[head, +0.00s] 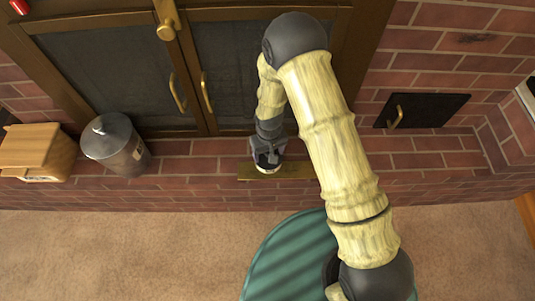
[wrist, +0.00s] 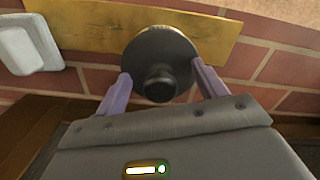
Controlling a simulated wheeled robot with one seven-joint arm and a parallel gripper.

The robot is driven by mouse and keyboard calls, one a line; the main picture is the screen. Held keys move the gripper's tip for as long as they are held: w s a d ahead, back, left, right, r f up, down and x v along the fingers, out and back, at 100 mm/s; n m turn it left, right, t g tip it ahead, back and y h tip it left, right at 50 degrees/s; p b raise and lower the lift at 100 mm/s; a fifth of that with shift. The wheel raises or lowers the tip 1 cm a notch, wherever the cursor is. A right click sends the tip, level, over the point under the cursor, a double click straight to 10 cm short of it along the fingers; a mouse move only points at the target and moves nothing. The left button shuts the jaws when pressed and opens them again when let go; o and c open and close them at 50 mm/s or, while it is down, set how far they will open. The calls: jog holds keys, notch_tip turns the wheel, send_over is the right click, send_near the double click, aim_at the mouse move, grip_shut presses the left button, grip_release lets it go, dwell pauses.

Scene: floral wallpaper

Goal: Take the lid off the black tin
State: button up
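In the wrist view a dark round piece with a central knob (wrist: 160,82) shows between my fingers. It looks like the black tin's lid seen from the top, and the tin's body is hidden beneath it. In the head view my gripper (head: 267,166) is low at the brick ledge and covers most of what is there. In the wrist view my gripper (wrist: 163,88) is open, with one finger on each side of the knob. Gaps show between the fingers and the knob, so nothing looks held.
A flat brass-coloured strip (head: 295,171) lies behind the dark round piece. A grey lidded canister (head: 117,150) and a wooden box (head: 38,150) stand left on the brick ledge (head: 205,165). Cabinet doors (head: 110,75) with handles rise behind. A white fixture (wrist: 28,45) shows in the wrist view.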

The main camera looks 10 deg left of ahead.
jog(key=c, duration=0.5)
jog(key=shift+s, duration=0.1)
jog(key=shift+c, duration=0.4)
jog(key=shift+f, duration=0.1)
jog(key=shift+r, duration=0.5)
jog(key=c, duration=0.6)
notch_tip(320, 180, up, 9)
jog(key=p, duration=0.3)
jog(key=shift+r, duration=0.1)
grip_shut()
